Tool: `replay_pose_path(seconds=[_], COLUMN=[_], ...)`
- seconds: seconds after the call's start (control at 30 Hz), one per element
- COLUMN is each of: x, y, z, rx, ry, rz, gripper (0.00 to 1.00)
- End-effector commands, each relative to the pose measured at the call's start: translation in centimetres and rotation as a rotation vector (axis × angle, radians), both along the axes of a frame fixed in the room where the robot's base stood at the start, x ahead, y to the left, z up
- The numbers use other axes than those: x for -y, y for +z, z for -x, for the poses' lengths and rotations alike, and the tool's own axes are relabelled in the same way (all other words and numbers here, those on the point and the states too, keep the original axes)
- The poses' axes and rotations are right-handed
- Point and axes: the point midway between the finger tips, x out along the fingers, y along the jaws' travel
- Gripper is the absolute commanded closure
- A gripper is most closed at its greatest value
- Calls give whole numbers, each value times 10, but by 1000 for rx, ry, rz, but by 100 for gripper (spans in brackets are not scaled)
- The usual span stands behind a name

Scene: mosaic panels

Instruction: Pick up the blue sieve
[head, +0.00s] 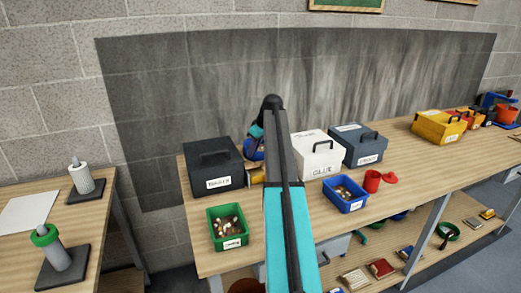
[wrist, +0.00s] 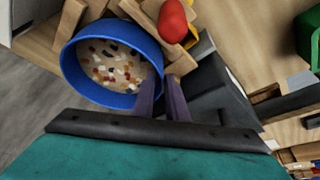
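The blue sieve (wrist: 76,80) is a round blue-rimmed vessel in the upper left of the wrist view. Pale, brown and dark mosaic pieces show inside its rim. My gripper (wrist: 161,78) is at the sieve's right edge, its two dark fingers apart with a gap between them. The rim's right side runs close to the left finger; I cannot tell whether they touch. In the head view a blue thing (head: 254,150), likely the sieve, shows at the back of the bench, mostly hidden by my arm.
Wooden blocks (wrist: 72,16) and a red object (wrist: 172,20) crowd the sieve. A black box (head: 214,178), a white box (head: 318,160) and a grey box (head: 364,148) stand along the back. A green bin (head: 228,243) and blue bin (head: 345,206) sit in front.

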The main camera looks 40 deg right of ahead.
Motion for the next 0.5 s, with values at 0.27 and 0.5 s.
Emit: replay_pose_path(seconds=[0.27, 0.5], x=[-1, 0], y=[-10, -9], z=[-4, -3], rx=[0, 0], ry=[0, -1], rz=[0, 1], gripper=[88, 88])
